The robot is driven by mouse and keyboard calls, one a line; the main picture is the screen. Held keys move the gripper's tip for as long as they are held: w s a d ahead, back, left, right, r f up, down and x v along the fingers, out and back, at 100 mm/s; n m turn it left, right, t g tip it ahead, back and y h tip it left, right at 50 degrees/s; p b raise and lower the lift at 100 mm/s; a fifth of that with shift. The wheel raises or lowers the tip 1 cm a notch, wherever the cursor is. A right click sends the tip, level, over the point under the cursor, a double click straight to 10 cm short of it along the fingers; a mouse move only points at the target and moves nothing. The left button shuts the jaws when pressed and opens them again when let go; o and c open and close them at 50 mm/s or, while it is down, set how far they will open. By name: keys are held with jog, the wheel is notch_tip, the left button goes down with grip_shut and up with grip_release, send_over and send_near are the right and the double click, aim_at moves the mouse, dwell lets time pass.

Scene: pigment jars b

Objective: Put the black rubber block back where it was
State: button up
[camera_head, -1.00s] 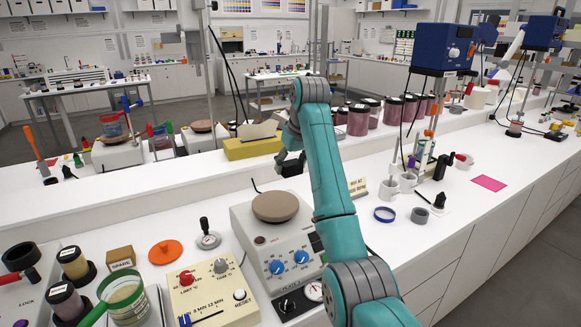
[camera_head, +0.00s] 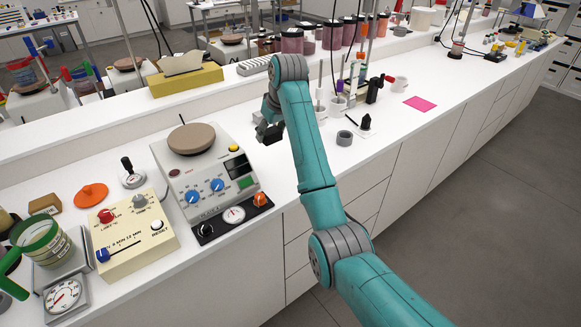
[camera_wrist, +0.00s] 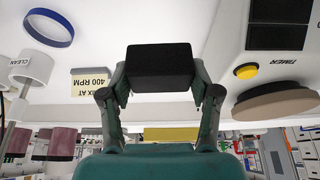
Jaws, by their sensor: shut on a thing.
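The black rubber block (camera_wrist: 160,66) is between the fingertips of my gripper (camera_wrist: 160,82) in the wrist view, with one finger on each side of it. In the head view my gripper (camera_head: 269,132) is a small dark shape above the white bench, to the right of the hotplate. The block's outline merges with the dark fingers there. I cannot tell how high the block is above the bench.
The hotplate (camera_head: 190,140) with a brown round top stands left of my gripper. A grey ring (camera_head: 344,138) and white mugs (camera_head: 338,103) are to the right. A pink sheet (camera_head: 420,104) lies farther right.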

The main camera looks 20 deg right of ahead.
send_over(274, 165)
jog(key=s, duration=0.2)
jog(key=f, duration=0.6)
jog(key=shift+w+d+f, duration=0.2)
jog(key=shift+w+f, duration=0.05)
jog(key=shift+f, duration=2)
jog(key=shift+f, duration=0.2)
jog(key=o, duration=1.1)
jog(key=shift+r, duration=0.1)
jog(key=v, duration=1.2)
jog(key=shift+r, duration=0.15)
